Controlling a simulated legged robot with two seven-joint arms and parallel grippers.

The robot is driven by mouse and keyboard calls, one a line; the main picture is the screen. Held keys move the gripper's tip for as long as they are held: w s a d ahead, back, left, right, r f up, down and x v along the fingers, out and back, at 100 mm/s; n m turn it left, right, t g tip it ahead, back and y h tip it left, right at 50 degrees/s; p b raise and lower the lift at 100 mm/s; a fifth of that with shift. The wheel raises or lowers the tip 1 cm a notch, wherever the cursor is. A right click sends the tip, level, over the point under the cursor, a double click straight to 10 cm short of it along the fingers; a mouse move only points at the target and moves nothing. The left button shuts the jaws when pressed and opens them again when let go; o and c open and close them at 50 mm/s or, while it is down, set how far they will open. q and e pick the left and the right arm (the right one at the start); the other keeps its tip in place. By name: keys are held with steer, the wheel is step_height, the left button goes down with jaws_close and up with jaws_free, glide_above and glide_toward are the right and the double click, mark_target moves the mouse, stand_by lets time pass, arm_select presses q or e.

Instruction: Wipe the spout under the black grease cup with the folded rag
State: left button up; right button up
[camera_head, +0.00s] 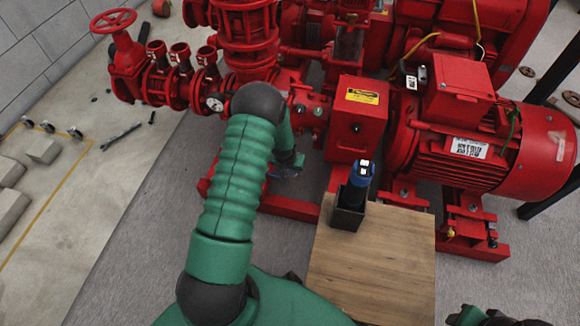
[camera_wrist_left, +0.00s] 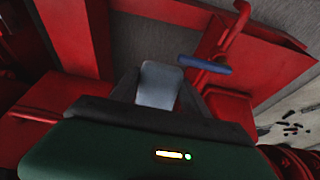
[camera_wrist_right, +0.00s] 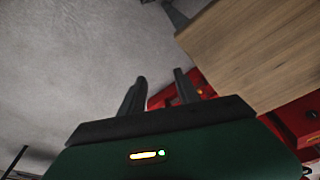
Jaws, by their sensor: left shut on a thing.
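My left gripper (camera_wrist_left: 158,96) is shut on the folded rag (camera_wrist_left: 160,84), a pale grey-blue pad standing out between its fingers in the left wrist view. In the head view my left arm reaches over to the red pumpset, and the left gripper (camera_head: 288,164) is small and partly hidden low beside the pump. In the left wrist view a red bent pipe (camera_wrist_left: 236,32) lies beyond the rag, with a blue bar (camera_wrist_left: 205,64) across it. I cannot make out the black grease cup or tell which part is its spout. My right gripper (camera_wrist_right: 158,90) is open and empty over grey floor.
A wooden tabletop (camera_head: 375,262) stands before the pump, with a black holder (camera_head: 347,216) holding a blue-and-black tool (camera_head: 359,179). The red motor (camera_head: 470,150) is to the right, and a red handwheel valve (camera_head: 125,60) to the left.

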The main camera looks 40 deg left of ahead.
arm_select(q)
steer(key=shift+f, duration=0.1)
steer(key=shift+p, duration=0.3)
steer(key=w+a+b, duration=0.2)
steer(key=w, duration=0.3)
steer(key=shift+a+f+b, duration=0.2)
steer(key=shift+a+b, duration=0.2)
steer(key=shift+w+a+r, duration=0.2)
steer(key=shift+w+a, duration=0.15)
steer(key=shift+w, duration=0.4)
steer(key=shift+w+a+b, duration=0.3)
steer(key=shift+w+b, duration=0.25)
steer(key=shift+b, duration=0.1)
steer(key=shift+f, duration=0.15)
